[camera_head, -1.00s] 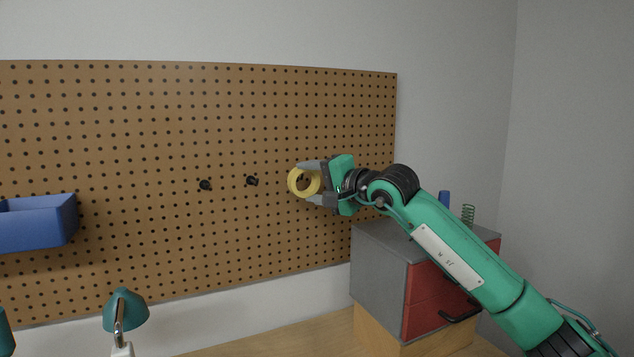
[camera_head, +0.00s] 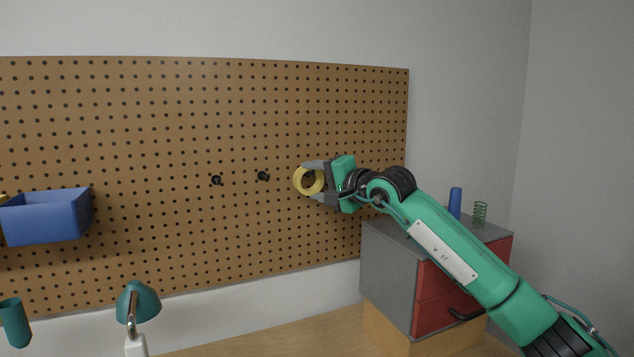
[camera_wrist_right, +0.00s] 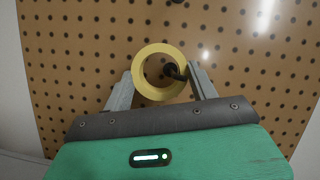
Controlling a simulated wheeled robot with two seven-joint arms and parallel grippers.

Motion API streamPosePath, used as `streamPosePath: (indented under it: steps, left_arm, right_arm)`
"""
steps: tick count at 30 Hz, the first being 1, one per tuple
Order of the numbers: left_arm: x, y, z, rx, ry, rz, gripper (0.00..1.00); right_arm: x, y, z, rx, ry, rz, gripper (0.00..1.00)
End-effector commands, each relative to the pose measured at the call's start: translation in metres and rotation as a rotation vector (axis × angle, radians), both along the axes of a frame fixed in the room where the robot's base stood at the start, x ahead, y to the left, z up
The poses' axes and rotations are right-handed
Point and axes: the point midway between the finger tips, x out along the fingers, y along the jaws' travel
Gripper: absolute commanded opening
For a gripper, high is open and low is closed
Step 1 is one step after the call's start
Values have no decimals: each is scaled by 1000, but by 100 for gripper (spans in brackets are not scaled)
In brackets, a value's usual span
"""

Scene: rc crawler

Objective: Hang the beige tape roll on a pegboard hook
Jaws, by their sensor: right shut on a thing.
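The beige tape roll (camera_head: 298,187), a pale yellow ring, is at the pegboard (camera_head: 150,120), its open side facing the board. My right gripper (camera_head: 317,182) is shut on it, one finger above and one below. In the right wrist view the roll (camera_wrist_right: 142,83) sits between the fingertips (camera_wrist_right: 160,85). A black hook (camera_wrist_right: 171,69) shows in its hole, near the right inner edge and overlapping it. I cannot tell how far the hook reaches through. Two bare black hooks, the middle one (camera_head: 263,176) and the left one (camera_head: 216,180), stick out left of the roll. My left gripper is out of view.
A blue bin (camera_head: 45,220) is on the board at left. A grey cabinet with red drawers (camera_head: 390,265) stands below my right arm, with a blue object (camera_head: 455,202) and a green spring (camera_head: 480,213) on top. A teal lamp (camera_head: 140,302) is at the front left.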

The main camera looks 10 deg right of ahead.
Motion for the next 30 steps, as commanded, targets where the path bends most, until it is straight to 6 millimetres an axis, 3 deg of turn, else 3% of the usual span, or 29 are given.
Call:
streamPosePath:
  steps: [14, 15, 19, 30]
  left_arm:
    - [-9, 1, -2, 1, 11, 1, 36]
    - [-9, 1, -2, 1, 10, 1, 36]
    - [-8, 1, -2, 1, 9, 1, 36]
    - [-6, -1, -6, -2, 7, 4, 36]
  right_arm:
    - [0, 1, -4, -3, 7, 1, 37]
    - [0, 1, -4, -3, 7, 1, 61]
    - [0, 1, -4, -3, 6, 1, 84]
    - [-4, 0, -3, -3, 2, 1, 84]
